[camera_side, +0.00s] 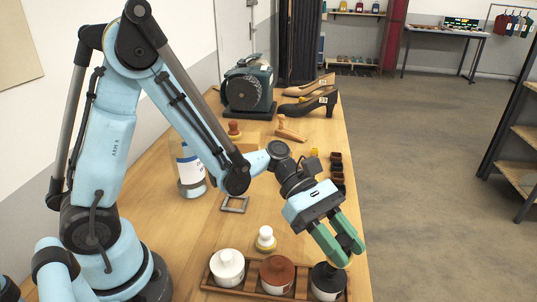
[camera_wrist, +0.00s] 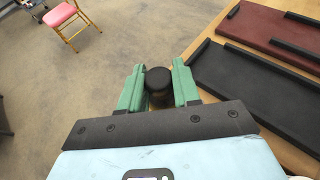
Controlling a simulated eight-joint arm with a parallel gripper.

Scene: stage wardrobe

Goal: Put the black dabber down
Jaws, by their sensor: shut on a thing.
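My gripper (camera_side: 340,246) points down with its green fingers over the right end of the wooden rack (camera_side: 243,294). In the wrist view my gripper (camera_wrist: 157,73) is shut on the black dabber (camera_wrist: 159,78), whose dark round end shows between the fingers. In the side view the fingers largely hide it. A black pot with a pale label (camera_side: 327,282) stands in the rack, just below the fingertips. A brown pot (camera_side: 277,274) and a white pot (camera_side: 227,267) stand to its left. A white dabber (camera_side: 265,238) stands behind the rack.
A grey square frame (camera_side: 235,204), a white bottle (camera_side: 190,170), wooden stamps, small dark pots (camera_side: 337,170), heeled shoes (camera_side: 313,104) and a dark green machine (camera_side: 248,88) stand farther back. Dark red (camera_wrist: 264,31) and black (camera_wrist: 258,87) trays show in the wrist view. The table's right edge is close.

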